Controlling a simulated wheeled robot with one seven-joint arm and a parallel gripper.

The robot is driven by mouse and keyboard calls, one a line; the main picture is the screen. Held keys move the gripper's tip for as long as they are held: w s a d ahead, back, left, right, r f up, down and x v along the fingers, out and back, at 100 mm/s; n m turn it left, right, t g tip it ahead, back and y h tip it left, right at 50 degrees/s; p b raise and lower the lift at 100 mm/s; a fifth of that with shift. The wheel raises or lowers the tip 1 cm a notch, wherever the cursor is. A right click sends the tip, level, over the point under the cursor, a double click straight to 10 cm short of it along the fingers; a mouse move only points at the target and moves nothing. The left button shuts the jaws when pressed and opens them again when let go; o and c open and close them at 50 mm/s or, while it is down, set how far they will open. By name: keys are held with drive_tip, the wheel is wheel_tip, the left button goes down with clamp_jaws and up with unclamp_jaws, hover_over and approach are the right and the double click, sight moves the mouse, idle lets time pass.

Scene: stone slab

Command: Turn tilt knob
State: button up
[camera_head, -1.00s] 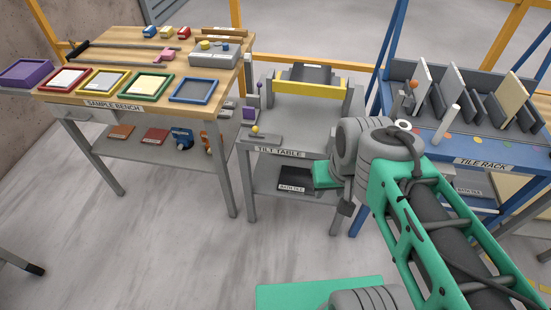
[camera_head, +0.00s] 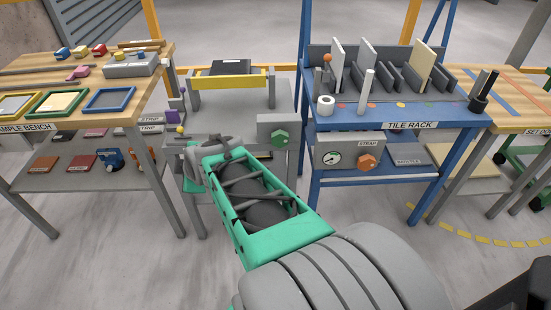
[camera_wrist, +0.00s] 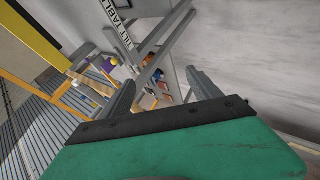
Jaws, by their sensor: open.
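The grey tilt table (camera_head: 235,120) stands in the middle of the head view, with a yellow-fronted cradle (camera_head: 230,82) on top. A green knob (camera_head: 280,138) sits on a grey box at its right side. A purple-topped lever (camera_head: 182,90) and a small yellow knob (camera_head: 180,129) are at its left. My arm crosses in front of the table and hides its label and lower part. In the wrist view my gripper (camera_wrist: 163,92) is open, with nothing between its fingers. The table's label (camera_wrist: 115,25) shows beyond it, and the green knob is not in that view.
The blue tile rack (camera_head: 400,115) stands close on the right, with an orange knob (camera_head: 367,161) and gauge on its front panel. The sample bench (camera_head: 80,85) with trays is on the left. Grey floor (camera_head: 110,260) in front is clear.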

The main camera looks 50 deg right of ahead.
drive_tip(key=d+f+n+t+h+b, duration=0.4)
drive_tip(key=d+f+b, duration=0.35)
drive_tip(key=d, duration=0.55)
drive_tip(key=n+h+b, duration=0.7)
drive_tip(key=h, duration=0.1)
approach(281, 140)
drive_tip(key=x, duration=0.3)
drive_tip(key=shift+g, duration=0.4)
drive_tip(key=x, duration=0.7)
drive_tip(key=shift+w+d+r+b, duration=0.15)
drive_tip(key=shift+w+r+b, duration=0.1)
drive_tip(key=shift+b, duration=0.15)
drive_tip(key=shift+s, duration=0.1)
drive_tip(key=c, duration=1.4)
